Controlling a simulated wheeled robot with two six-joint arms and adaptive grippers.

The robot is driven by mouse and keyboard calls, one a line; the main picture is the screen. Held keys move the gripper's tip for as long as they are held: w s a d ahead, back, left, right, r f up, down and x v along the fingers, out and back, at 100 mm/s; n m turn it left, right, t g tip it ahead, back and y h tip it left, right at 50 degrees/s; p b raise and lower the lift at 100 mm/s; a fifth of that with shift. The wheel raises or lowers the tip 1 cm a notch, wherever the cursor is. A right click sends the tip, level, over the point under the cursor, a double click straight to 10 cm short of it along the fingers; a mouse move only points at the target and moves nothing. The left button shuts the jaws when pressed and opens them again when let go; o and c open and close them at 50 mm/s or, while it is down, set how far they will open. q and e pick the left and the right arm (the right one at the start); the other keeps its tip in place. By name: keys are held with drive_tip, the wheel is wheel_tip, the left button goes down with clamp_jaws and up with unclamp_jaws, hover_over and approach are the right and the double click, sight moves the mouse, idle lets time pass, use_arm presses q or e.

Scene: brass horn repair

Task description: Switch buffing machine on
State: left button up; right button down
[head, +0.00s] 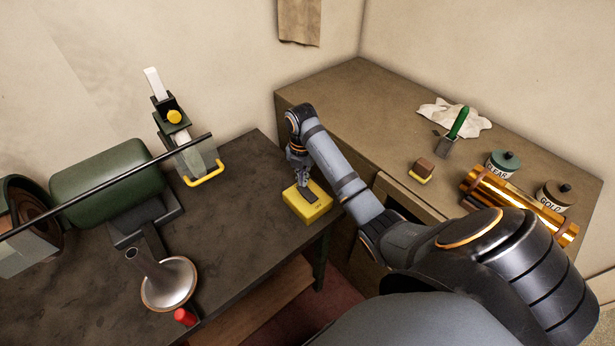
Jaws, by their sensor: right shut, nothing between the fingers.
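The buffing machine (105,180) is at the left on the dark bench, with a green rounded motor body and a round wheel at the left edge. A yellow box (309,208) with a dark paddle-like piece on its top sits at the bench's right corner. My right gripper (304,182) points down at the top of the yellow box, by the dark piece. It is shut and holds nothing. I cannot tell whether the fingertips touch the piece or which way the piece is set. My left gripper is not in view.
A device with a yellow handle (206,176) stands behind the machine. A thin dark rod (110,184) crosses above it. A metal dish (170,283) and red cap (185,316) are near the front. The right bench holds brass tubes (515,203), jars (502,164), a brush (459,122) and a cloth (470,122).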

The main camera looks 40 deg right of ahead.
sight(303, 188)
drive_tip(key=shift+f+b, duration=0.4)
drive_tip(key=shift+f, duration=0.8)
idle(0.9)
drive_tip(key=shift+r, duration=0.1)
wheel_tip(303, 188, up, 7)
drive_tip(key=p, duration=0.8)
